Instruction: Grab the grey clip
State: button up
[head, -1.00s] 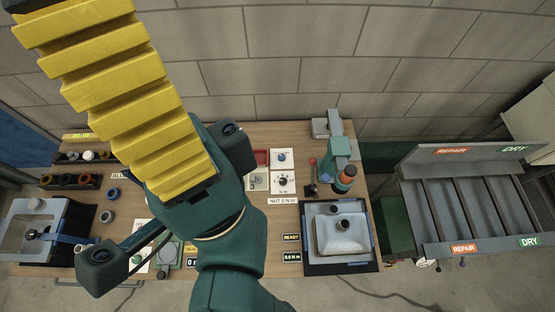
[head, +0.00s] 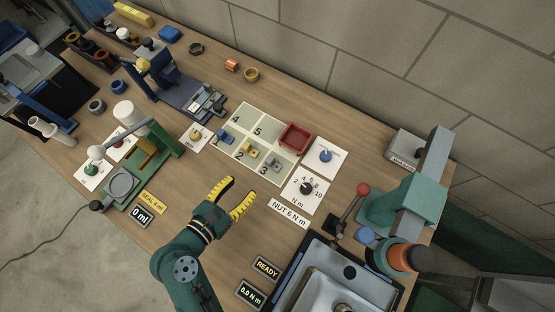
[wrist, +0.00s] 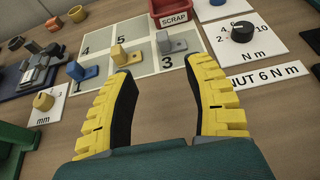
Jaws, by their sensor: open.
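The grey clip (head: 274,161) stands on square 3 of the pale numbered board (head: 262,124). It also shows in the wrist view (wrist: 165,44), beyond the gap between my fingertips. My gripper (head: 232,195) is open and empty, with yellow ribbed fingers. It is on the near side of the board, short of the clip and not touching it. In the wrist view the gripper (wrist: 160,72) spreads its fingers either side of the line to square 3. A yellow clip (wrist: 119,54) stands on square 2 and a blue clip (wrist: 77,71) on square 1.
The red scrap bin (head: 295,138) sits on the board behind the grey clip. The dial card (head: 305,189) and the "NUT 6 N m" label (head: 289,213) lie to its right. A green press (head: 146,145) stands at left, a tray (head: 325,285) at front right.

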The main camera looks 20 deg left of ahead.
aim_at(267, 163)
jog(key=b+x, duration=0.4)
jog(key=x, duration=1.2)
jog(key=shift+s+d+f, duration=0.1)
jog(key=shift+d, duration=0.1)
jog(key=shift+s, duration=0.1)
grip_shut()
